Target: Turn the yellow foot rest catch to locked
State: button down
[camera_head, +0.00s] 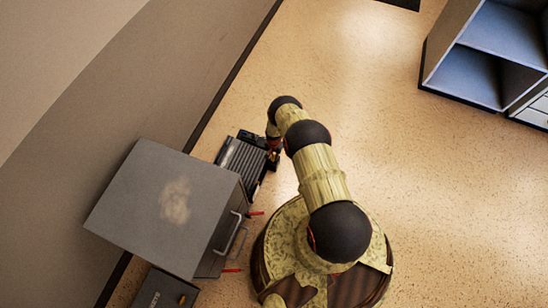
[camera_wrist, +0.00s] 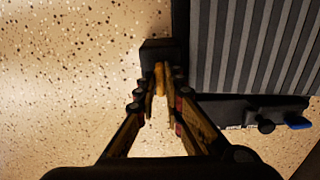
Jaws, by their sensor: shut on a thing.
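The foot rest (camera_head: 243,160) is a dark, ribbed platform on the floor between the grey cabinet and my arm. Its striped top also shows at the upper right in the wrist view (camera_wrist: 252,45). The yellow catch (camera_wrist: 160,78) is at the foot rest's edge, by a small black block (camera_wrist: 158,50). My gripper (camera_wrist: 161,90) is shut on the catch, with a fingertip on each side of it. In the head view my gripper (camera_head: 273,150) is small and dark beside the foot rest. The fingertips partly hide the catch, and I cannot read its position.
A grey cabinet (camera_head: 165,205) with handles and red levers (camera_head: 232,270) stands close by the foot rest. A black knob (camera_wrist: 266,126) and a blue part (camera_wrist: 298,122) sit along the foot rest's side. Shelves (camera_head: 490,55) stand at the upper right. The speckled floor (camera_head: 440,200) is clear on the right.

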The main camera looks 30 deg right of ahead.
jog(key=c, duration=1.9)
grip_release()
jog(key=shift+a, duration=0.1)
jog(key=shift+o, duration=0.3)
notch_tip(320, 180, up, 12)
jog(key=shift+f, duration=0.1)
